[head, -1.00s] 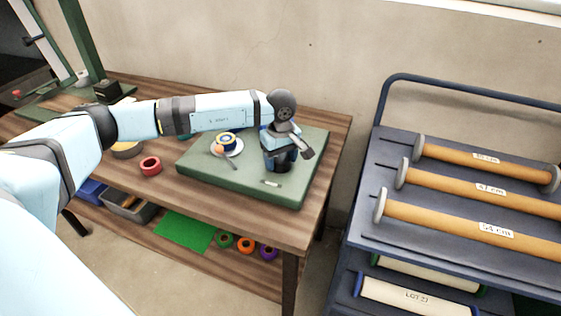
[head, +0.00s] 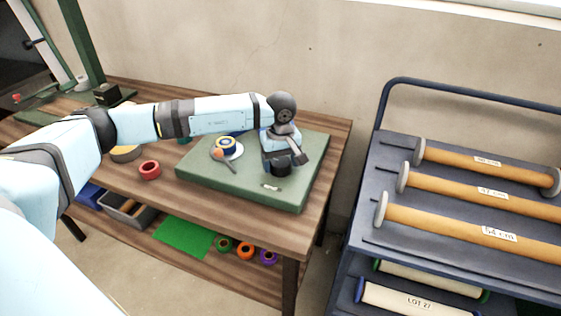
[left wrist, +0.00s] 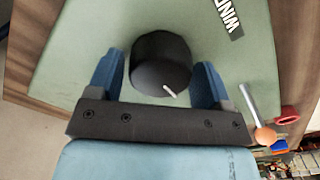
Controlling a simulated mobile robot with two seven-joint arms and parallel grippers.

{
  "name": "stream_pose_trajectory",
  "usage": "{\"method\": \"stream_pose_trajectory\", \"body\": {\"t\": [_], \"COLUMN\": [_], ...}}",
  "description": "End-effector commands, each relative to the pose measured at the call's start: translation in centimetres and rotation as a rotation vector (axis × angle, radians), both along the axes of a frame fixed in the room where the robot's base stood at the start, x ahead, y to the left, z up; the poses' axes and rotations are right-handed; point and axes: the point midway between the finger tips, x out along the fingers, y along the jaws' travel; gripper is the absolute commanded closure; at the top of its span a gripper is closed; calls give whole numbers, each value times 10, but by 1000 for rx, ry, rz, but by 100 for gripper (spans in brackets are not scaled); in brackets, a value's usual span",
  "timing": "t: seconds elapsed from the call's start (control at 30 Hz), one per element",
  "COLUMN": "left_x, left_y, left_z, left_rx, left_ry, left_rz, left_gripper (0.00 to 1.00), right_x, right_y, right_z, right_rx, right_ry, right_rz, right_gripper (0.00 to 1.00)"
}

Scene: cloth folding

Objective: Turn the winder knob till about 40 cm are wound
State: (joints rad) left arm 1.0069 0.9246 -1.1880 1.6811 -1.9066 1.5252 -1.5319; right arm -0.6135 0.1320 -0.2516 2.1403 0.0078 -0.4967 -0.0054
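A dark round knob (left wrist: 162,58) with a white pointer line stands on the green board (head: 210,178). It also shows under my left gripper in the head view (head: 281,169). My left gripper (left wrist: 158,78) is over it, with its blue fingers on either side. A gap shows at the left finger; the right finger is very close to the knob, and I cannot tell whether it touches. A white label (left wrist: 230,14) reading "WIND", partly cut off, lies beside the knob. My right gripper is out of view.
An orange ball on a grey stick (head: 218,154) lies by the spool. A red ring (head: 149,170) is on the wooden table (head: 215,209) left of the board. A cart (head: 372,215) with labelled rollers stands at the right, across a floor gap.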

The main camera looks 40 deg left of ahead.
Motion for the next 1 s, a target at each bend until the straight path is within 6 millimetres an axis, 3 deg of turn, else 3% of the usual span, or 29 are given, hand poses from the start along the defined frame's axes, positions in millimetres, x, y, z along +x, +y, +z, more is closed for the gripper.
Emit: {"method": "stream_pose_trajectory", "body": {"t": [0.33,0.47,1.0], "left_x": [0,0,0], "left_y": [0,0,0], "left_z": [1,12,121], "left_rx": [1,-1,0], "left_ry": [1,-2,-1], "left_rz": [0,0,0], "left_gripper": [13,13,13], "right_x": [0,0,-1], "right_y": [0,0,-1], "right_z": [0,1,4], "right_rx": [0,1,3], "right_ry": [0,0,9], "right_rz": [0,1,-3], "right_gripper": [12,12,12]}}
